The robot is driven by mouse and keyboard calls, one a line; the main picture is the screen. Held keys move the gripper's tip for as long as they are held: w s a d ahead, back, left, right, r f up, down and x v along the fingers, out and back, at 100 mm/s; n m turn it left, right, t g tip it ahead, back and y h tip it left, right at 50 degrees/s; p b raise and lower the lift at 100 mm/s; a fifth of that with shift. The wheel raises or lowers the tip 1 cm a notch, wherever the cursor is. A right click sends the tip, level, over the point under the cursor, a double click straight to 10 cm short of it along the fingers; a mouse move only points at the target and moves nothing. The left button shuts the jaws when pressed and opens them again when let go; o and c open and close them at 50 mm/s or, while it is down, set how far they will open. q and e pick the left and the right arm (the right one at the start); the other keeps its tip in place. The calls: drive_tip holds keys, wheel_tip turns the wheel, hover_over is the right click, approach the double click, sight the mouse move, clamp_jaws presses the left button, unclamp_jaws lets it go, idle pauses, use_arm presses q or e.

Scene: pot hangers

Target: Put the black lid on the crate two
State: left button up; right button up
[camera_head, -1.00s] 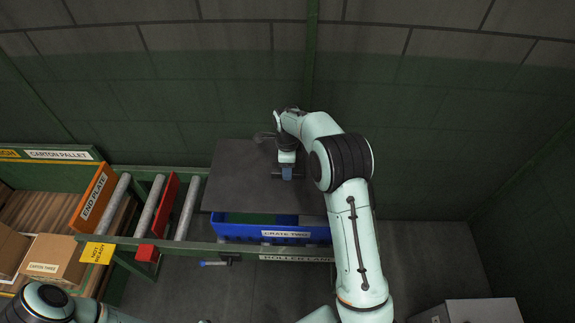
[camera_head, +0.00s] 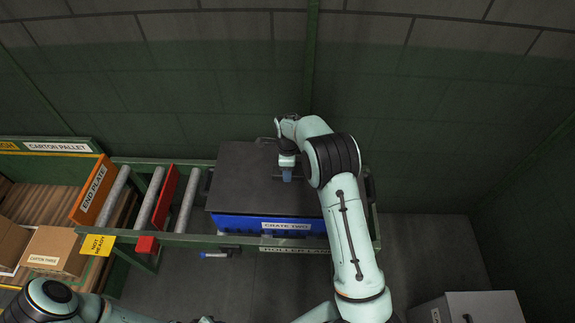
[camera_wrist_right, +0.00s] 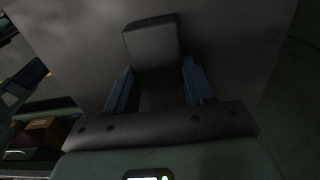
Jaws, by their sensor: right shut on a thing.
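The black lid (camera_head: 245,180) is a dark flat panel lying over the blue crate two (camera_head: 240,224) in the head view. Its front edge lines up closely with the crate's front rim, and the crate's inside is hidden. I cannot tell whether the lid rests fully on the rim. My right gripper (camera_head: 287,177) is over the right part of the lid and shut on its handle. In the right wrist view, the blue fingers (camera_wrist_right: 158,88) stand on either side of the handle, close above the lid (camera_wrist_right: 225,45). My left gripper is out of view.
The crate stands on a roller lane with bare rollers (camera_head: 186,205) to its left. A red stop (camera_head: 165,197) and an orange end plate (camera_head: 92,190) stand there. Cartons (camera_head: 54,251) sit on a pallet further left. A grey cabinet (camera_head: 468,308) is at lower right.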

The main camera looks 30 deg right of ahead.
drive_tip(key=shift+w+f, duration=0.1)
drive_tip(key=shift+f, duration=1.4)
drive_tip(key=o, duration=1.5)
wheel_tip(320, 180, up, 13)
drive_tip(key=shift+r, duration=0.2)
drive_tip(key=shift+f, duration=0.1)
